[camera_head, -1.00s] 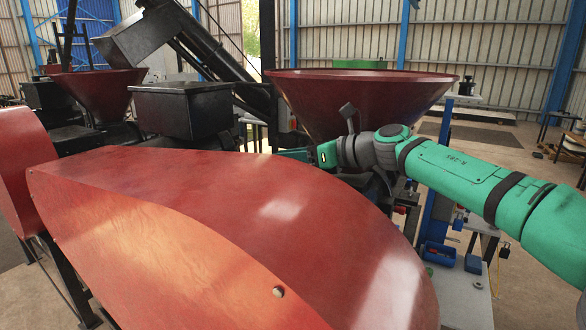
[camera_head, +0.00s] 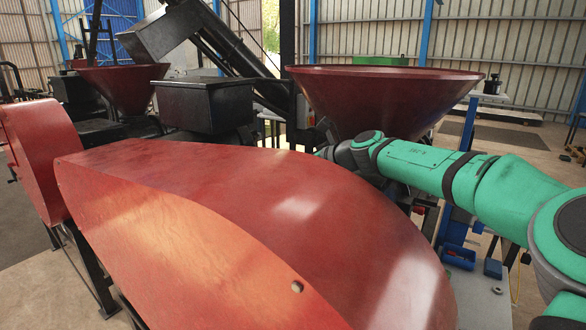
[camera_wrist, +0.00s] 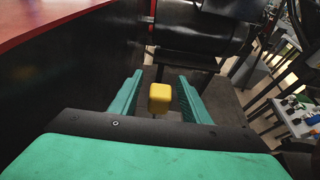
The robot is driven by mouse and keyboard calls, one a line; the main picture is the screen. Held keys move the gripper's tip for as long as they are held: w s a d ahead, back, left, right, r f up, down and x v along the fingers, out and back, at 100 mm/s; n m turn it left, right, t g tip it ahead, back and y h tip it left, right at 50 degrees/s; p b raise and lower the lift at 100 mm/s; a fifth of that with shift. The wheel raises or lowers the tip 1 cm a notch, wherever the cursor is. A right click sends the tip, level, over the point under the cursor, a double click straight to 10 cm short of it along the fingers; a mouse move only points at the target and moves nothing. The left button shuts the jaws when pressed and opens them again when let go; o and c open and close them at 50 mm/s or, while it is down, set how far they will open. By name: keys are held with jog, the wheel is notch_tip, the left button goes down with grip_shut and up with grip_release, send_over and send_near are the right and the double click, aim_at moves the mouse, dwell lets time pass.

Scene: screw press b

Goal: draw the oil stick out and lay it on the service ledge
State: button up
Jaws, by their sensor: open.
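In the wrist view a yellow block-shaped knob (camera_wrist: 160,97), apparently the oil stick's handle, sits between the two green fingers of my gripper (camera_wrist: 158,90). The fingers are open, with a gap on both sides of the knob. A short dark stem shows just below the knob; the rest of the stick is hidden. In the head view my gripper and the knob are hidden behind the red guard and the wrist. I cannot make out the service ledge for certain.
A large red guard (camera_head: 250,205) fills the head view's foreground. A red hopper (camera_head: 385,100) stands behind my wrist. A dark cylinder (camera_wrist: 203,22) lies beyond the knob. A blue bin (camera_head: 458,256) sits on a bench at right.

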jog(key=shift+w+a+f, duration=0.25)
jog(key=shift+w+a, duration=0.1)
jog(key=shift+a, duration=0.1)
jog(key=shift+c, duration=0.6)
grip_shut()
jog(key=c, duration=0.6)
grip_release()
grip_shut()
jog(key=shift+r, duration=1.55)
